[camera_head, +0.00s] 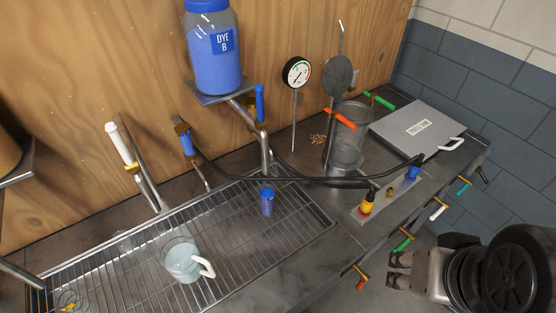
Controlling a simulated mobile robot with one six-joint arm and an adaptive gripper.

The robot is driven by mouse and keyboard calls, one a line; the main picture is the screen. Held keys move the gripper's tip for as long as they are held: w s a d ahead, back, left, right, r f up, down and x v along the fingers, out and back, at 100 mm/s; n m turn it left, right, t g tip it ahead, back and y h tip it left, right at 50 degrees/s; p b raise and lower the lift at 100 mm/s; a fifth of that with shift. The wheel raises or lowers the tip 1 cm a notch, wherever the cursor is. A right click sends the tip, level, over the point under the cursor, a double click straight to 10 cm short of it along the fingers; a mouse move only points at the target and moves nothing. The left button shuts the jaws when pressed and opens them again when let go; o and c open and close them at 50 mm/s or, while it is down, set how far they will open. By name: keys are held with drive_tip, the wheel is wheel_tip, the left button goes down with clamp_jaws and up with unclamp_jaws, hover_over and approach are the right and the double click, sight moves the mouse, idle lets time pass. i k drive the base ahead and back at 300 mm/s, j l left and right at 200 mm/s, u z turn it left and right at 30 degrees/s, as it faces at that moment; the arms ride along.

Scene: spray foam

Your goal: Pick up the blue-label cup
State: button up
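A small blue cup-like container (267,201) stands on the metal grate below the spout of the dye B jar; I cannot read a label on it. A clear cup with a white handle (183,262) stands on the grate to its left and nearer, with no blue label visible. My gripper (392,270) is at the lower right, beyond the counter's front edge and well apart from both cups. Its two fingertips are apart with nothing between them.
The dye B jar (215,55) stands on a bracket above the metal grate (120,263). Black hoses (330,182) cross the counter behind the blue container. Coloured valve handles (403,243) stick out along the front edge.

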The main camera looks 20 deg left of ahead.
sight(266, 192)
drive_tip(key=j+u, duration=0.1)
drive_tip(key=u, duration=0.3)
drive_tip(key=j+u, duration=0.15)
drive_tip(key=u, duration=0.25)
drive_tip(key=k+j+u, duration=0.1)
drive_tip(key=u, duration=0.35)
drive_tip(key=j+u, duration=0.2)
drive_tip(key=u, duration=0.2)
drive_tip(key=z, duration=0.95)
